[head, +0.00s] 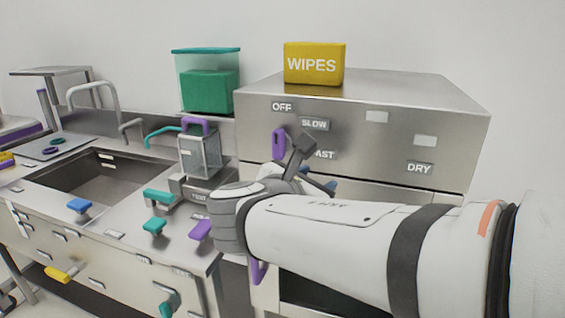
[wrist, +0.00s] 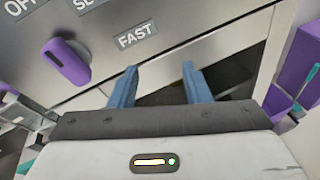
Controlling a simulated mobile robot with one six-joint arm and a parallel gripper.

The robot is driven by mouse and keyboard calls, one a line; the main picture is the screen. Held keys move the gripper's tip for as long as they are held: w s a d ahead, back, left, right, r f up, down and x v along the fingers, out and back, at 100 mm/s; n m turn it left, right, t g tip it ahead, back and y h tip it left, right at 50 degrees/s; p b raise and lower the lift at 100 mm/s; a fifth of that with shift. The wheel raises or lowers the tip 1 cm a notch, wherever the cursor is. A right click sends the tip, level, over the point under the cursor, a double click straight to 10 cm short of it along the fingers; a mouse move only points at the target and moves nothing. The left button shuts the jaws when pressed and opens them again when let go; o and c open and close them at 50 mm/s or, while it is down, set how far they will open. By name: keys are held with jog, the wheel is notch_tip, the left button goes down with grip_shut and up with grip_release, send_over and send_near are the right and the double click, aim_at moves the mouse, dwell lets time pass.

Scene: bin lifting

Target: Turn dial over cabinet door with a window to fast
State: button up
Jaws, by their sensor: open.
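The purple dial (head: 279,145) is on the steel front of the cabinet, below the OFF label (head: 282,106) and left of the SLOW label (head: 314,124) and the partly hidden FAST label (head: 325,155). It stands upright, its upper end toward OFF. In the wrist view the dial (wrist: 66,60) is left of the FAST label (wrist: 136,35). My gripper (wrist: 160,76) is open and empty, its blue fingers below FAST and to the right of the dial, apart from it. In the head view my arm hides most of the gripper. The cabinet door's dark window (head: 335,297) shows below my arm.
A yellow WIPES box (head: 314,64) sits on the cabinet top. A DRY label (head: 419,168) is at the right of its front. Left are a sink (head: 95,170), a clear container (head: 199,155) with a purple top, and coloured handles along the counter. A purple handle (head: 258,272) is below my arm.

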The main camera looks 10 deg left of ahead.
aim_at(276, 144)
jog(key=s+a+r+n+t+y+b, duration=0.1)
jog(key=a+r+n+t+y, duration=0.15)
jog(key=a, duration=0.25)
jog(key=s+a+r+n+t+y, duration=0.1)
jog(key=a+n, duration=0.2)
jog(key=a, duration=0.1)
jog(key=shift+h, duration=0.25)
jog(key=w, duration=0.7)
jog(key=shift+w+d+r, duration=0.1)
jog(key=shift+d, duration=0.15)
